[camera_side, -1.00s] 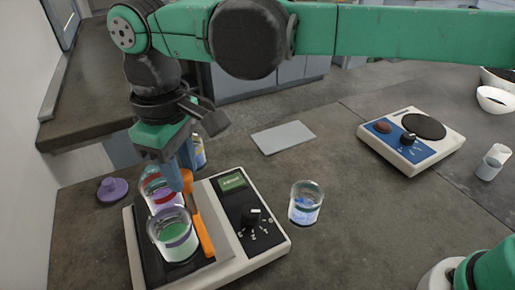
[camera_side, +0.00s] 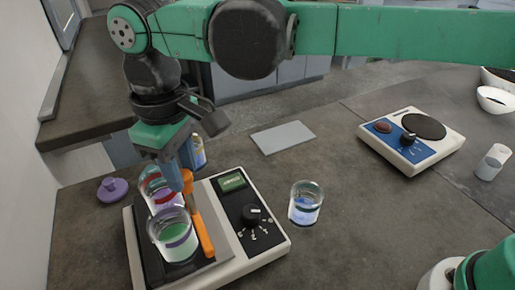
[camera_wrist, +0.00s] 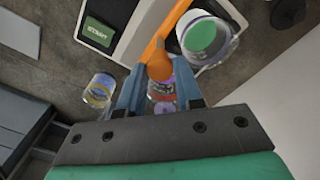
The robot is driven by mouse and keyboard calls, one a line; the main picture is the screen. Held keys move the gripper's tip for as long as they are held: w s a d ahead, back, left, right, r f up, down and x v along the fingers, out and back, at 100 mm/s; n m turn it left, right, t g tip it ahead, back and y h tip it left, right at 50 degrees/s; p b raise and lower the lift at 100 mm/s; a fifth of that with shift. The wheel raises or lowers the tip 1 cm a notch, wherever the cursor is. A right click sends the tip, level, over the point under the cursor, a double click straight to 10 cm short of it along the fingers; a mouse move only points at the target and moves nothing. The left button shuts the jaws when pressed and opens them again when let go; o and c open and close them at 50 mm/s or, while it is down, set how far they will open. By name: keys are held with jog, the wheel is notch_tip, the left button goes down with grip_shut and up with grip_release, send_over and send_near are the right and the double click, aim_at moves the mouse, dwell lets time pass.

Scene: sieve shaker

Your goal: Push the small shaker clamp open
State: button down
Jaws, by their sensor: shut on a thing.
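The shaker (camera_side: 262,238) is a white unit with a dark platform, a small display and a black knob. Its orange clamp (camera_side: 204,234) is a long bar lying along the platform beside the glass vessels. In the wrist view the clamp (camera_wrist: 155,48) runs up from a rounded end between my fingertips. My gripper (camera_side: 180,182), with blue fingers, points down at the clamp's far end and is shut on it. It also shows in the wrist view (camera_wrist: 160,78). A beaker with green contents (camera_side: 176,240) and one with red and purple (camera_side: 153,186) stand on the platform, left of the clamp.
A beaker with blue liquid (camera_side: 306,206) stands right of the shaker. A yellow-and-blue vessel (camera_side: 199,153) is close behind my gripper. A purple lidded item (camera_side: 112,190) lies at left. A grey plate (camera_side: 284,137) and a hotplate (camera_side: 412,140) are farther back.

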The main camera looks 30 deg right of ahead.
jog(key=shift+d, duration=1.45)
jog(key=c, duration=0.6)
grip_release()
jog(key=shift+r, duration=2.85)
